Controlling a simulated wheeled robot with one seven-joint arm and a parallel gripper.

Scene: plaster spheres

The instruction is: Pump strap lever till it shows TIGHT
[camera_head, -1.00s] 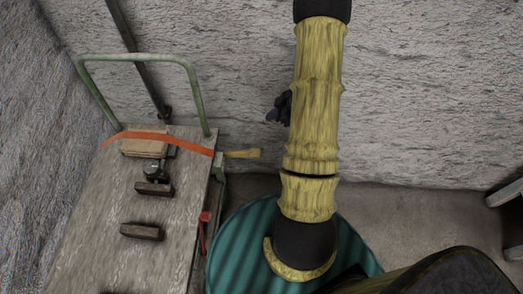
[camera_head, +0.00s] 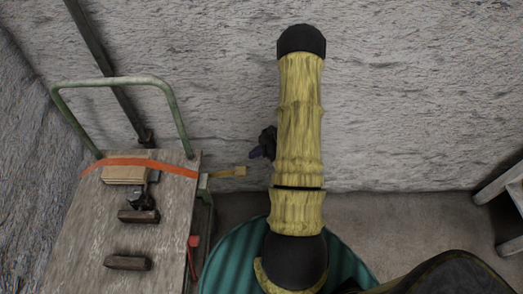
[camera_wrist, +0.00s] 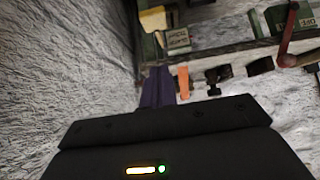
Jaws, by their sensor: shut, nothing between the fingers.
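The orange strap (camera_head: 135,161) runs across the cart's deck over a flat wooden block. The yellow lever (camera_head: 228,172) sticks out to the right of the deck edge at the strap's end. In the wrist view the lever (camera_wrist: 152,18) is at the top left, beside a green housing with a small label plate (camera_wrist: 178,38). The plate's lettering is upside down and too small to read surely. My gripper (camera_head: 259,152) is shut and empty, up and right of the lever, apart from it. Its purple fingers (camera_wrist: 158,88) show below the housing in the wrist view.
The wooden cart deck (camera_head: 75,235) holds dark blocks (camera_head: 127,263) and has a green push handle (camera_head: 112,80). A red lever (camera_wrist: 289,28) stands on a green box marked OFF. The rough plaster wall is close behind.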

